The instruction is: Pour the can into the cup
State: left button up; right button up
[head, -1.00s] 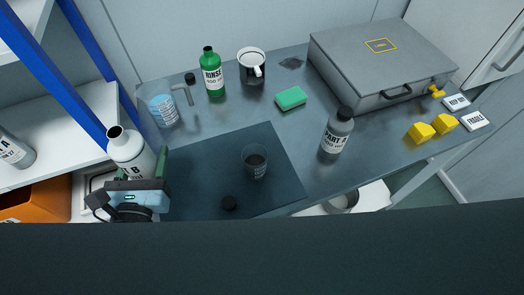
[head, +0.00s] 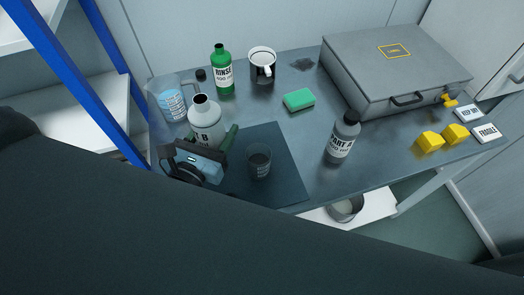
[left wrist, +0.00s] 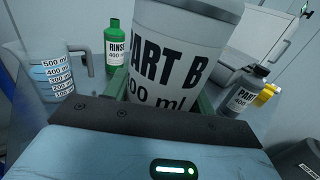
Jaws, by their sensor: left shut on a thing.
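A white bottle labelled PART B (head: 206,122), open at the top, is the can-like container in my left gripper (head: 208,143). The gripper is shut on its lower body, between green fingers. The bottle stands close to upright in the head view and fills the middle of the left wrist view (left wrist: 180,55). A dark see-through cup (head: 259,162) stands upright on the dark mat (head: 285,150), to the right of the gripper and apart from it. My right gripper is not in view.
A measuring jug (head: 172,104) stands close behind and left of the bottle. A PART A bottle (head: 342,138) stands right of the mat, before a grey case (head: 395,70).

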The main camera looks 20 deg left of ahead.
pick_arm(q)
jog(key=w+f+m+h, duration=0.1)
jog(key=w+f+h, duration=0.1)
jog(key=w+f+m+g+h, duration=0.1)
jog(key=w+f+h, duration=0.1)
jog(key=w+d+f+m+h, duration=0.1)
jog(key=w+f, duration=0.1)
jog(key=f, duration=0.1)
jog(key=shift+w+m+h, duration=0.2)
jog(key=shift+m+h, duration=0.2)
jog(key=shift+w+a+f+m+g+h+b, duration=0.1)
jog(key=shift+w+f+m+g+h, duration=0.1)
jog(key=shift+f+h, duration=0.15)
jog(key=shift+w+d+f+m+g+h+b, duration=0.1)
jog(key=shift+w+f+m+g+h, duration=0.15)
jog(key=shift+f, duration=0.25)
jog(key=shift+w+a+f+m+g+h+b, duration=0.1)
jog(key=shift+w+f+m+g+h, duration=0.1)
jog(key=shift+f+h, duration=0.15)
jog(key=shift+r+m, duration=0.1)
jog(key=shift+m, duration=0.25)
jog(key=shift+a+r+m, duration=0.15)
jog(key=shift+r+m, duration=0.05)
jog(key=shift+m, duration=1.4)
jog(key=shift+m+y, duration=0.35)
jog(key=shift+m, duration=1.25)
jog(key=shift+w+a+r+m+p, duration=0.1)
jog(key=shift+a+r+m+p, duration=0.15)
jog(key=shift+r+m+p, duration=0.4)
